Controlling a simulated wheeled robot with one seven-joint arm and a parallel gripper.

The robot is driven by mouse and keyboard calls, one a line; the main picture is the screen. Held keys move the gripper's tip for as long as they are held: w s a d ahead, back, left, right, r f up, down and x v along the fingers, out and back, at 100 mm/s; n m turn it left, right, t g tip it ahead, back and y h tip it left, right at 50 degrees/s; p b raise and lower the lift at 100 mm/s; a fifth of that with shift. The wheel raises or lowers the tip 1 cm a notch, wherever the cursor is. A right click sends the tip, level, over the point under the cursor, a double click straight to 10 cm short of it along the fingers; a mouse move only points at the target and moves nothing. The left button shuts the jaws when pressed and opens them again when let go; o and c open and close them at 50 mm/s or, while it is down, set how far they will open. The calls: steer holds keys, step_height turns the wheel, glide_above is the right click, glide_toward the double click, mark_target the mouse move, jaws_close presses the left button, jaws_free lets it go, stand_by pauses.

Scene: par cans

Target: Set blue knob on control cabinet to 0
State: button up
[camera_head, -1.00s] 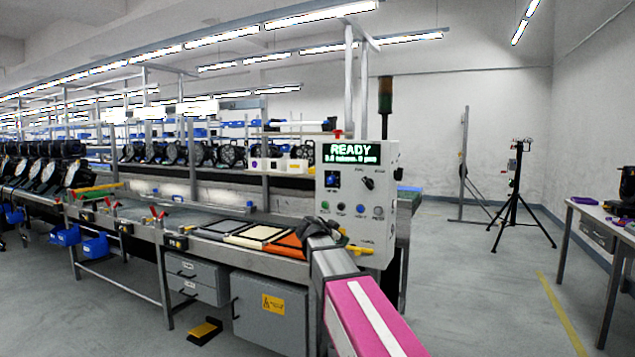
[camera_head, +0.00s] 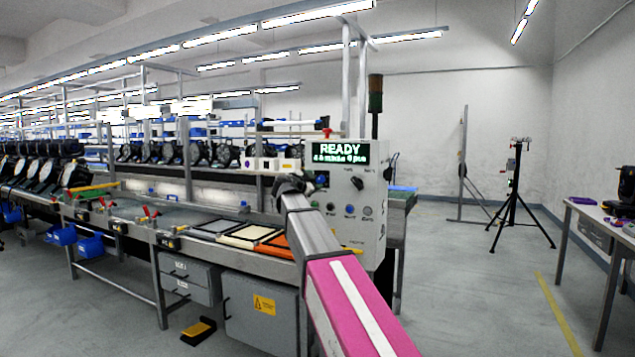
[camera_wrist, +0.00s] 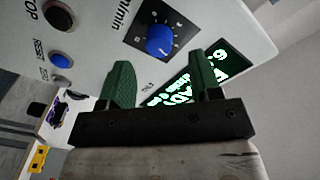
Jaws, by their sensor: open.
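The control cabinet (camera_head: 372,225) is a white box with a green-lit display reading READY (camera_head: 338,152). The blue knob (camera_wrist: 160,40) sits on a dark square dial plate with white marks in the wrist view. My gripper (camera_wrist: 163,82) is open and empty, with two green fingers. The knob lies just beyond the fingertips in the picture, and the fingers are not around it. The setting of the knob is too small to read.
Blue button (camera_wrist: 61,60) and a dark button (camera_wrist: 58,15) lie beside the dial on the panel. A black rotary switch (camera_head: 357,183) is right of the blue knob. Trays (camera_head: 250,235) lie on the bench to the left.

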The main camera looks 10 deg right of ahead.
mark_target(319, 180)
steer(key=shift+x, duration=1.9)
steer(key=shift+c, duration=0.3)
steer(key=c, duration=0.9)
